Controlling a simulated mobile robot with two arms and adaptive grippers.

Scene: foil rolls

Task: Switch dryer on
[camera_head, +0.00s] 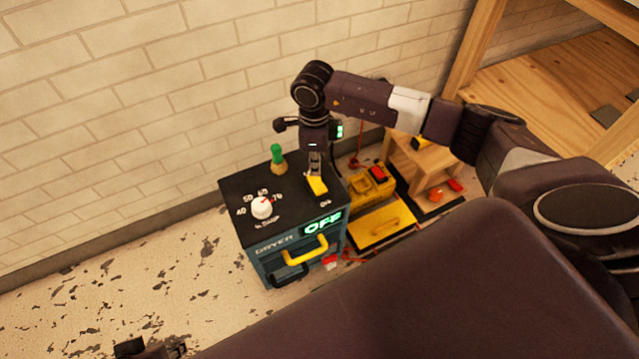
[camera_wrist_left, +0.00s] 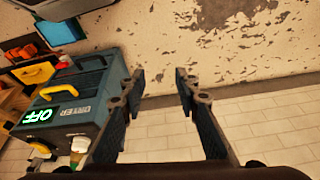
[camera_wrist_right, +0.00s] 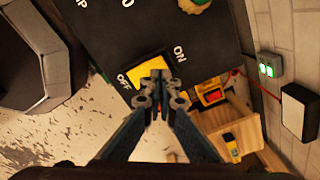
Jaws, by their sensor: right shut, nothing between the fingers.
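The dryer (camera_head: 290,245) is a dark box with a black top, a yellow front handle and a green display reading OFF. Its yellow rocker switch (camera_head: 317,185) sits on the top's right side, and in the right wrist view the switch (camera_wrist_right: 150,70) lies between the ON and OFF labels. My right gripper (camera_head: 315,172) is shut and empty, pointing down with its tips at the switch; whether they touch is unclear. In the left wrist view my left gripper (camera_wrist_left: 160,80) is open and empty, away from the dryer (camera_wrist_left: 85,95).
A white temperature dial (camera_head: 262,208) and a green-topped object (camera_head: 278,158) are on the dryer's top. A yellow machine (camera_head: 372,190) and a small wooden stand (camera_head: 422,158) are to the right. A brick wall (camera_head: 150,80) rises behind. The floor at left is free.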

